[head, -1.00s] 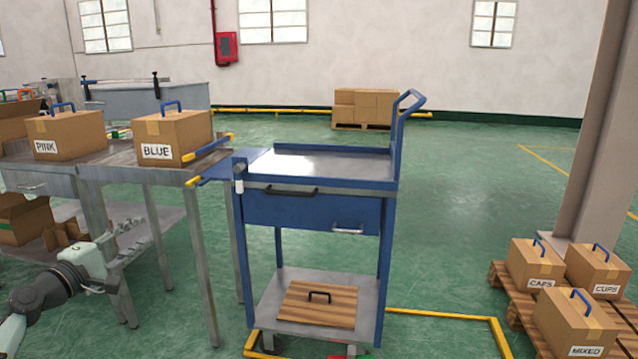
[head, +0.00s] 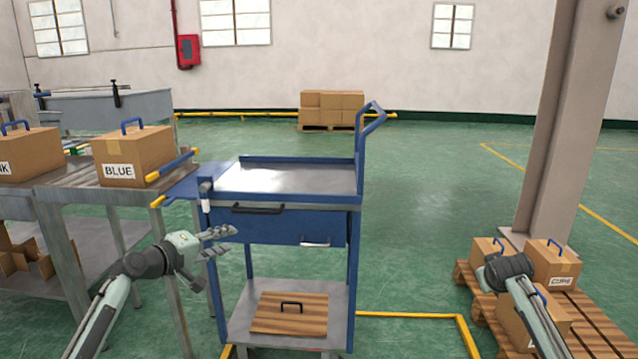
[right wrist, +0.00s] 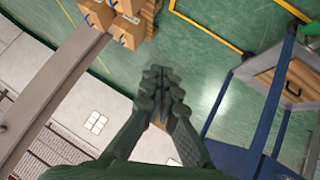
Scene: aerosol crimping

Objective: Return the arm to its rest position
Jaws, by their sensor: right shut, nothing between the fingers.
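My left arm comes in at the lower left of the head view. Its gripper (head: 222,242) is open and empty, with its fingers pointing right, in front of the blue trolley's (head: 281,226) left side. My right arm (head: 511,272) shows at the lower right of the head view, in front of the boxes on the pallet; its fingers cannot be made out there. In the right wrist view my right gripper (right wrist: 163,72) has its fingers together with nothing between them, over the green floor.
The metal table at left holds the box labelled BLUE (head: 134,157) and another box (head: 28,155). A wooden panel with a handle (head: 288,313) lies on the trolley's lower shelf. A pillar (head: 562,120) and a pallet (head: 598,316) stand at right. The floor between is clear.

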